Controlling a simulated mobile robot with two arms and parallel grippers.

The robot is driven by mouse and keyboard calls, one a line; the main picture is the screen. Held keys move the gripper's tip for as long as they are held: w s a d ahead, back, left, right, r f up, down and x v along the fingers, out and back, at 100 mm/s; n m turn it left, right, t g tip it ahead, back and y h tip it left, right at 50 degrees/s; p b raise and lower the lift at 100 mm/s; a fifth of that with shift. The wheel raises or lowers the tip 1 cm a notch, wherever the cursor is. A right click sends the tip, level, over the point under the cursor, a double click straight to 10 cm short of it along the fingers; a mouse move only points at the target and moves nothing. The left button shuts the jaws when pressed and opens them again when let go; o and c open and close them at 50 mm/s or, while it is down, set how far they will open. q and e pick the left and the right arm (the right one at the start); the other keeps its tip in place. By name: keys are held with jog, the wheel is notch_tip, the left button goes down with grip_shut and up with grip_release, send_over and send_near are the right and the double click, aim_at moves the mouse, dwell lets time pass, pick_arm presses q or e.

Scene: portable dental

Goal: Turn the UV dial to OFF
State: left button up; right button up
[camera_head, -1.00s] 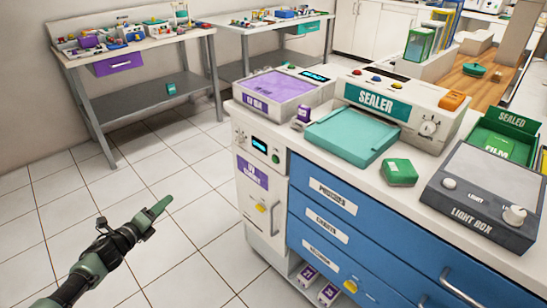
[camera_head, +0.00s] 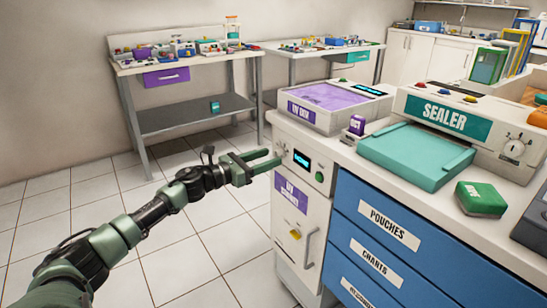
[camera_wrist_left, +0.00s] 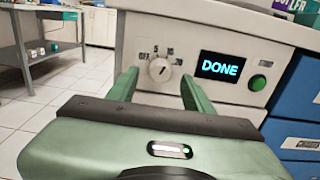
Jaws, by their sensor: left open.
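The UV dial (camera_wrist_left: 160,70) is a round pale knob on the front of the white UV cabinet (camera_head: 300,225). It shows between my open left fingers in the left wrist view, with small markings around its top; I cannot read its setting surely. Beside it a display (camera_wrist_left: 219,67) reads DONE, and a green button (camera_wrist_left: 257,83) is to its right. In the head view, the display (camera_head: 301,160) is just right of my left gripper (camera_head: 268,161), which is open and empty, close to the panel. I cannot tell whether the fingers touch the dial. My right gripper is not in view.
A purple-topped UV box (camera_head: 325,104) and the sealer (camera_head: 445,115) stand on the counter above. Blue drawers (camera_head: 400,240) are to the right, and a cabinet handle (camera_head: 310,248) sticks out below the panel. The tiled floor to the left is clear.

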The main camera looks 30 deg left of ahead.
pick_arm(q)
jog(key=shift+x, duration=1.15)
grip_shut()
